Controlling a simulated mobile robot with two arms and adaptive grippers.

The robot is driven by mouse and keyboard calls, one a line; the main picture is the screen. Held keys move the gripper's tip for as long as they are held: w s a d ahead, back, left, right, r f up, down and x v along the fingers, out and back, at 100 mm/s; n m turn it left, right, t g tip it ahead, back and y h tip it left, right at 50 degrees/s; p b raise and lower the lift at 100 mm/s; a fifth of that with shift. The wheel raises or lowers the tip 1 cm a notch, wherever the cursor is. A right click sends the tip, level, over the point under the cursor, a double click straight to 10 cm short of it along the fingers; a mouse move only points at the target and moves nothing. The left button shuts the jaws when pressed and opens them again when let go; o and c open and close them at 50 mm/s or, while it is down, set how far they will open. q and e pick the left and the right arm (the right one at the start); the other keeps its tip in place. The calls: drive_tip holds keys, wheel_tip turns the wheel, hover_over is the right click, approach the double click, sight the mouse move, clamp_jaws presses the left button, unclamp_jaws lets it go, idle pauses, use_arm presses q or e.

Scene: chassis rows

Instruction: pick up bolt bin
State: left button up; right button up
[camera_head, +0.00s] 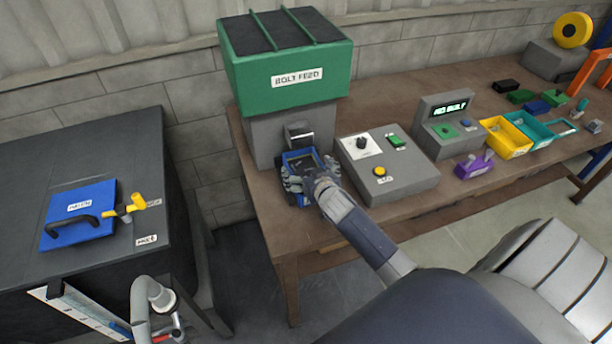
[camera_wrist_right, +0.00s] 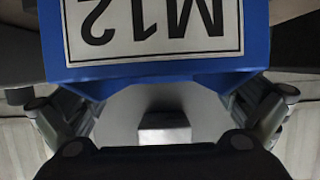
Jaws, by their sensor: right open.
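The bolt bin (camera_head: 300,161) is a small blue bin under the spout of the green and grey bolt feed machine (camera_head: 292,75). In the right wrist view its blue front (camera_wrist_right: 157,70) carries a white label reading M12, upside down. My right gripper (camera_head: 304,184) is at the bin, with its fingers (camera_wrist_right: 160,112) open on either side of the bin's front. I cannot tell whether the fingers touch the bin. My arm hides part of the bin in the head view. My left gripper is not clearly in view.
A grey control box (camera_head: 388,170) with a knob and buttons stands close to the right of my right gripper. Yellow (camera_head: 505,138) and teal (camera_head: 535,131) bins and a purple holder (camera_head: 473,165) are further right. A dark cabinet (camera_head: 80,150) with a blue lid is at left.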

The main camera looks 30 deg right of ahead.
drive_tip(key=shift+w+f, duration=0.1)
drive_tip(key=shift+w, duration=0.2)
drive_tip(key=c, duration=1.3)
drive_tip(key=shift+c, duration=0.9)
